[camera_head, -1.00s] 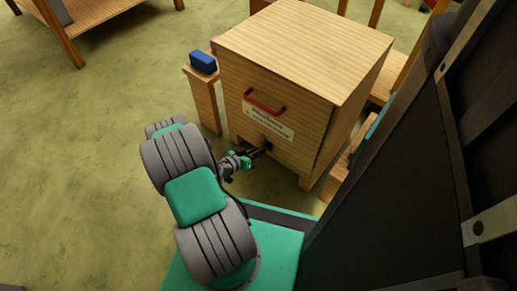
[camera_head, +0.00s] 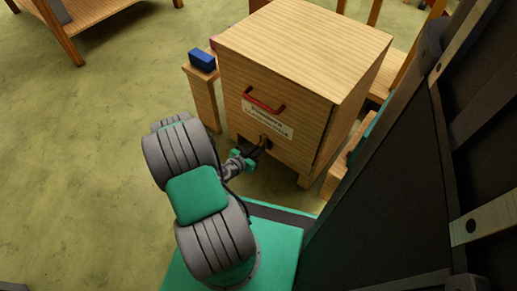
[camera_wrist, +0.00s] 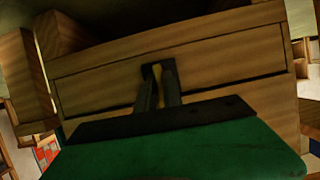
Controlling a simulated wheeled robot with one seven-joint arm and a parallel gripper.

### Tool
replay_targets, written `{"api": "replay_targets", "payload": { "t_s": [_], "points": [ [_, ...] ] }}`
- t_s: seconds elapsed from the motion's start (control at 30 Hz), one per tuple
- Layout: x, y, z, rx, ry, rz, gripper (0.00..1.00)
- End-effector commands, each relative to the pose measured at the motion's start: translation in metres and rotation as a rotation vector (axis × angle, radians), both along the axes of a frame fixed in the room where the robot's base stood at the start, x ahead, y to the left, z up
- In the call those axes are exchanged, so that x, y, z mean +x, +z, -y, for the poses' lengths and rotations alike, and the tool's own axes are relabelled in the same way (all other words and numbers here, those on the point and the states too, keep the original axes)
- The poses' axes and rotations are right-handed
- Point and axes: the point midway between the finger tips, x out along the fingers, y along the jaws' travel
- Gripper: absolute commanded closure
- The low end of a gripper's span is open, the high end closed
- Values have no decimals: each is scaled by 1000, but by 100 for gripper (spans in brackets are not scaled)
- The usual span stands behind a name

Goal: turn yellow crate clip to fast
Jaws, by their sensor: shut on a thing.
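The wooden crate (camera_head: 300,60) stands ahead with a red handle (camera_head: 264,101) and a printed label on its front. My gripper (camera_head: 264,146) reaches the lower front of the crate, below the label. In the wrist view my gripper (camera_wrist: 160,88) has its dark fingers shut on a small yellow clip (camera_wrist: 158,72), which shows as a narrow upright strip between them. A dark surround lies behind the clip on the wooden front. The fingers hide most of the clip, and I cannot read any marks beside it.
A blue block (camera_head: 202,60) rests on a small wooden stand (camera_head: 206,98) left of the crate. A large dark panel (camera_head: 385,200) fills the right side. Open floor (camera_head: 80,170) lies to the left.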

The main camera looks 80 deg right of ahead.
Motion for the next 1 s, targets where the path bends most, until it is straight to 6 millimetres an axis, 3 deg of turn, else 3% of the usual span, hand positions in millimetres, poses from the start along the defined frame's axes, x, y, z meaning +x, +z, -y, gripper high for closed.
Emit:
{"api": "replay_targets", "payload": {
  "t_s": [0.13,0.17,0.4,0.7,1.0],
  "points": [
    [-2,0,0,0,-5,-2,100],
    [-2,0,0,0,-5,-2,87],
    [0,0,0,1,-1,-1,67],
    [3,3,-4,2,3,-2,67],
    [23,27,-52,2,6,-2,67]
  ]
}}
